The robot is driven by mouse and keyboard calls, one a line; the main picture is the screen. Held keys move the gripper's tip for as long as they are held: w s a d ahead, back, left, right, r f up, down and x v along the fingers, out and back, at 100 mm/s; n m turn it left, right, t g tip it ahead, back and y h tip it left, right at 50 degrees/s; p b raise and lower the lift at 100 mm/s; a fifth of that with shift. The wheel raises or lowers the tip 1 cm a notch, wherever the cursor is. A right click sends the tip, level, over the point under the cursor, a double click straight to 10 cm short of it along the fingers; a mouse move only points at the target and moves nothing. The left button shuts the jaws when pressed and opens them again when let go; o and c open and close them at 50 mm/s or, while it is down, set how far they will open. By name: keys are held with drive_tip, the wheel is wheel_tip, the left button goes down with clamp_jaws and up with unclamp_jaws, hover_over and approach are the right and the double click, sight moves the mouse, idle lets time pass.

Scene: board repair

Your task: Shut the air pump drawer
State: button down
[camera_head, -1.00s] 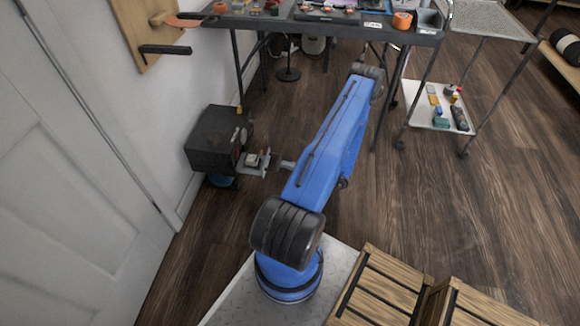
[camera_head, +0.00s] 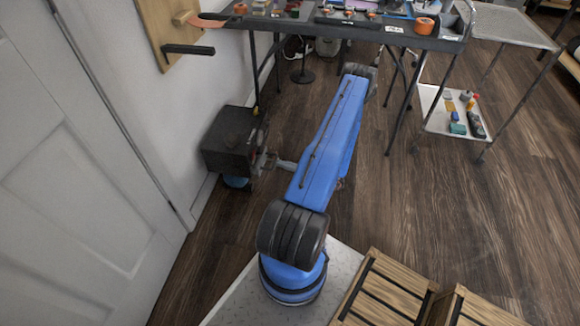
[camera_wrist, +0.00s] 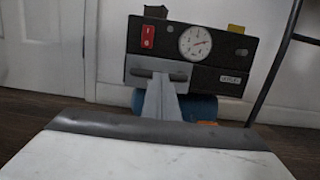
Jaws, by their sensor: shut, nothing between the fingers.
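The air pump is a dark box (camera_head: 228,140) on the floor by the white wall. In the wrist view its front (camera_wrist: 240,48) shows a red switch and a white round gauge. Its drawer front (camera_wrist: 200,78), with a bar handle (camera_wrist: 138,72), lies low on that face. The drawer looks in or nearly in; a small remaining gap cannot be told. My gripper (camera_wrist: 160,82) is shut and empty, its fingertips at the drawer front beside the handle, apparently touching it. In the head view my gripper (camera_head: 272,161) is small and partly merges with the pump front.
A dark workbench (camera_head: 340,28) with tools stands behind the pump. A wheeled cart (camera_head: 433,122) with small items is at right. Wooden crates (camera_head: 385,290) stand at front right. A white door (camera_head: 75,180) is at left.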

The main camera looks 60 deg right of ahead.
drive_tip(key=shift+f+x, duration=0.15)
drive_tip(key=shift+x, duration=0.7)
drive_tip(key=shift+f+x, duration=0.15)
drive_tip(key=shift+x, duration=0.65)
drive_tip(key=shift+w, duration=0.1)
drive_tip(key=v, duration=1.4)
drive_tip(key=shift+f, duration=0.1)
